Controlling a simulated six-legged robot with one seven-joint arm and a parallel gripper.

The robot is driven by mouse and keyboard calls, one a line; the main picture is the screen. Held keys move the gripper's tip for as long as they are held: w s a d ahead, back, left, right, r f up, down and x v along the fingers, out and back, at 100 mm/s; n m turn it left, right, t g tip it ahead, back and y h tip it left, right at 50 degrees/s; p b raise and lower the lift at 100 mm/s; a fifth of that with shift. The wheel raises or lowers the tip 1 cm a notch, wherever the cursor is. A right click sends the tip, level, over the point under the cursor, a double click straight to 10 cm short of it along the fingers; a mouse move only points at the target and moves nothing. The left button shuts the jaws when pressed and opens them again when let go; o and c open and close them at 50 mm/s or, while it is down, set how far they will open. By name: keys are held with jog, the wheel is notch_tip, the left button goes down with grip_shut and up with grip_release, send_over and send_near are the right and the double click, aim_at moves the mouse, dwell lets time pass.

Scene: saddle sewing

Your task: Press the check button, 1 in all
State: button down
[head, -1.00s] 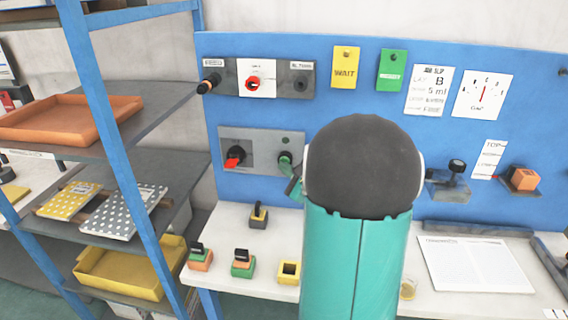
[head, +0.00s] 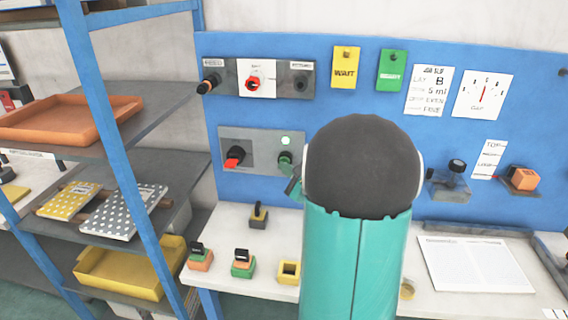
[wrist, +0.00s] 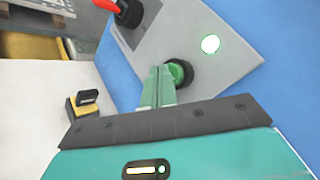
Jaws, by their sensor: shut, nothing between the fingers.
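The check button appears to be the green round knob (head: 285,159) in a black collar at the lower right of the grey panel. It also shows in the wrist view (wrist: 178,73). My gripper (wrist: 160,82) is shut and empty, with its green fingertips at the button's left edge; they seem to touch it, but the exact contact is hard to tell. In the head view my gripper (head: 293,187) shows just below the button, partly hidden by my arm. A round lamp (head: 286,141) above the button glows pale green, also in the wrist view (wrist: 210,44).
A red-handled switch (head: 234,158) sits left of the button on the same panel. Another panel with a red knob (head: 254,83) is above. Several stamp-like blocks, one yellow and black (head: 258,216), stand on the white bench. A blue-framed shelf (head: 110,130) stands at left.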

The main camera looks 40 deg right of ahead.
jog(key=shift+s+a, duration=0.45)
jog(key=shift+a, duration=0.05)
jog(key=shift+s+a, duration=0.8)
jog(key=shift+a, duration=0.25)
jog(key=shift+s+a, duration=0.75)
jog(key=shift+a, duration=0.25)
jog(key=s+a+r+n+g+y, duration=0.1)
jog(key=a+n+g+y, duration=0.5)
jog(key=a, duration=0.7)
jog(key=s+a+r+n+g+y, duration=0.15)
jog(key=a+n+y, duration=0.25)
jog(key=a+n, duration=0.65)
jog(key=s+a+n+g+h, duration=0.4)
jog(key=s+a+n+h, duration=0.2)
jog(key=s+n, duration=0.5)
jog(key=shift+s+a+r+h, duration=0.3)
jog(key=shift+s+r+h, duration=0.15)
jog(key=shift+h, duration=0.55)
